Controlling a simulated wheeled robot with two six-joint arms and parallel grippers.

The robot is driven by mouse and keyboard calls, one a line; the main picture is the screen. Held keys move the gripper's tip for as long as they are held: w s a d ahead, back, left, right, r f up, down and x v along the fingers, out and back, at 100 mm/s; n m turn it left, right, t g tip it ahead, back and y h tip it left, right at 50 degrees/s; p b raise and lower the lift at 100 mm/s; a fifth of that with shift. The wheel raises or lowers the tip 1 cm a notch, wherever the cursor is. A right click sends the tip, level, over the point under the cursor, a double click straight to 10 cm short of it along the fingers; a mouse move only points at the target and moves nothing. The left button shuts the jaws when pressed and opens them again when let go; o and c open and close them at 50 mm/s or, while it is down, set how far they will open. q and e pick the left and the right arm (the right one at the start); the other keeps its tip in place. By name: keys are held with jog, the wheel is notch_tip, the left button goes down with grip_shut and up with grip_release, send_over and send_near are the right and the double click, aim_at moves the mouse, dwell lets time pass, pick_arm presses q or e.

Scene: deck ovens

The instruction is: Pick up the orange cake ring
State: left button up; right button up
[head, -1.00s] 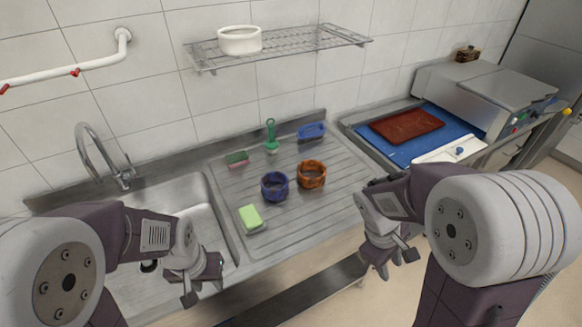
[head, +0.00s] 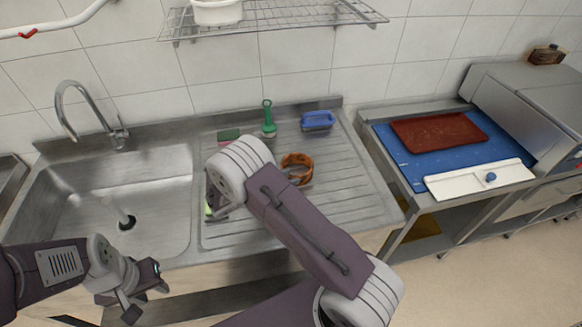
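The orange cake ring (head: 297,162) sits on the ribbed drainboard (head: 345,175), just right of my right arm, which hides part of its lower left. My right arm reaches over the drainboard from the lower right, with its wrist left of the ring. The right gripper is mostly hidden by its own wrist, so its fingers cannot be made out. My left gripper (head: 144,299) is open and empty in front of the sink, at the lower left, well away from the ring.
A light green sponge (head: 208,211) shows beside my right wrist. The sink (head: 90,205) is at left. A wire shelf (head: 290,18) hangs above.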

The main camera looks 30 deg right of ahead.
aim_at(308, 173)
jog(key=shift+a, duration=0.5)
jog(key=shift+w+d, duration=0.1)
jog(key=p+x, duration=0.1)
jog(key=x, duration=0.3)
jog(key=shift+d, duration=0.25)
jog(key=shift+d+p, duration=0.25)
jog(key=shift+p, duration=0.1)
jog(key=p+x, duration=0.1)
jog(key=x, duration=0.2)
jog(key=shift+d+f, duration=0.3)
jog(key=shift+d, duration=0.05)
jog(key=shift+d+f, duration=0.2)
jog(key=shift+d, duration=0.1)
pick_arm(q)
notch_tip(308, 173, up, 3)
jog(key=shift+a+f, duration=0.1)
jog(key=shift+a, duration=0.05)
pick_arm(e)
jog(key=shift+a+r, duration=0.1)
jog(key=shift+a, duration=0.1)
grip_shut()
